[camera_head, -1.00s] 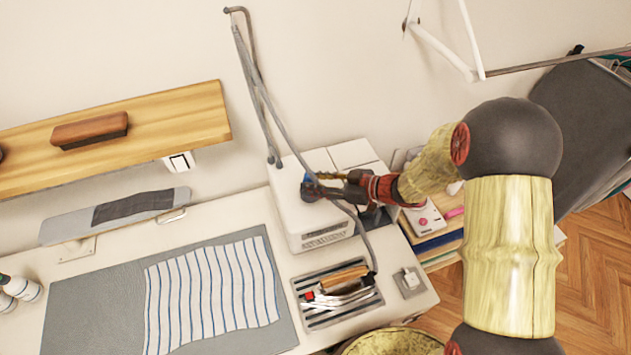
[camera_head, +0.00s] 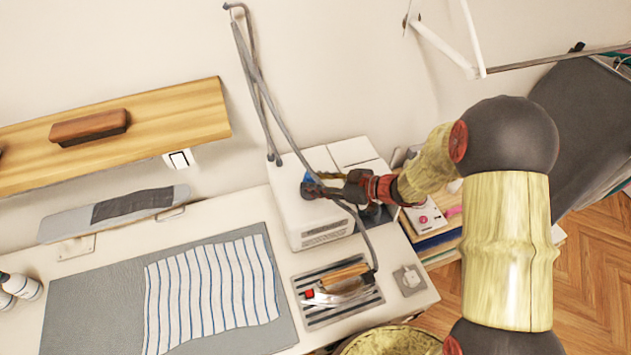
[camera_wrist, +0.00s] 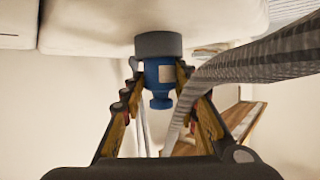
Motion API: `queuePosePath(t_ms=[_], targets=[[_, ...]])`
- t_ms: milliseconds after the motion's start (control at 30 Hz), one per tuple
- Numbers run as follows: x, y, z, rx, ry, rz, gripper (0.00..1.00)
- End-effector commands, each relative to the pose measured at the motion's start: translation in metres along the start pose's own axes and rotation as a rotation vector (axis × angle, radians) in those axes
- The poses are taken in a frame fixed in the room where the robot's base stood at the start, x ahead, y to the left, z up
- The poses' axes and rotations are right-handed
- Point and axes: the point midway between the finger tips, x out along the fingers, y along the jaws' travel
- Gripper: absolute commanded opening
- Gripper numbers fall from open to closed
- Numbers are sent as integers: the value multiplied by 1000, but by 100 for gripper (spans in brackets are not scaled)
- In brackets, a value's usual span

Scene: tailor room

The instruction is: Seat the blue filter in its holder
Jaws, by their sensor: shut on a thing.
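The blue filter (camera_wrist: 160,80) has a pale label and a narrower rounded end that points toward me in the wrist view. My gripper (camera_wrist: 159,72) is shut on its sides. The filter's far end meets a grey round collar (camera_wrist: 158,44), which looks like the holder, at the white machine. They look in line and touching, but I cannot tell how deep the filter sits. In the head view the blue filter (camera_head: 308,178) is a small patch at my gripper (camera_head: 318,188), over the top of the white steam unit (camera_head: 291,205). My fingers partly hide it there.
A grey hose (camera_wrist: 260,60) runs close by my right finger in the wrist view. The iron (camera_head: 340,290) rests on a ribbed plate in front of the unit. A striped cloth (camera_head: 210,295) lies at left. A wooden shelf (camera_head: 180,115) is on the wall.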

Motion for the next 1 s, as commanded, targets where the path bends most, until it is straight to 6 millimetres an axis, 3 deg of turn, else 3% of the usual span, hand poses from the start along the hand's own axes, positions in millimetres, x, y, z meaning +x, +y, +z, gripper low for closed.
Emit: queuePosePath(t_ms=[100,133,267,567,1000], targets=[[1,0,2,0,0,0,4],[1,0,2,0,0,0,31],[1,0,2,0,0,0,38],[0,0,2,1,0,0,38],[-31,0,0,2,0,2,38]])
